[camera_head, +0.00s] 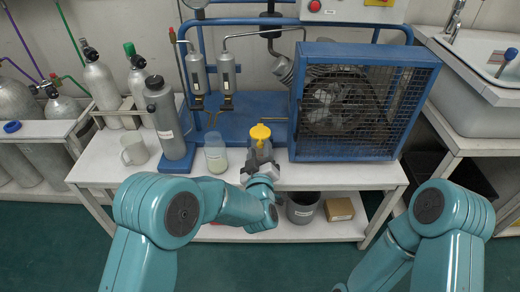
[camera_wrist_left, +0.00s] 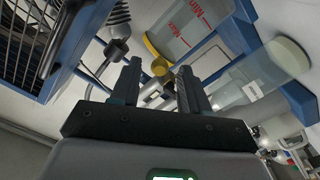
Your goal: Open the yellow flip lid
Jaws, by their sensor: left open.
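The yellow flip lid (camera_head: 260,132) sits on top of a small vessel at the front of the blue panel, behind the white bench's middle. It looks closed, though its hinge is too small to make out. In the left wrist view the yellow lid (camera_wrist_left: 158,66) shows between and beyond the fingers, near a clear vessel (camera_wrist_left: 190,24) with red Max and Min marks. My left gripper (camera_head: 259,164) is just in front of and below the lid, partly hiding the vessel. Its fingers (camera_wrist_left: 158,78) are apart with nothing held. My right arm is at lower right; its gripper is out of view.
A blue caged fan unit (camera_head: 362,100) stands close on the right. A bucket (camera_head: 301,209) is below.

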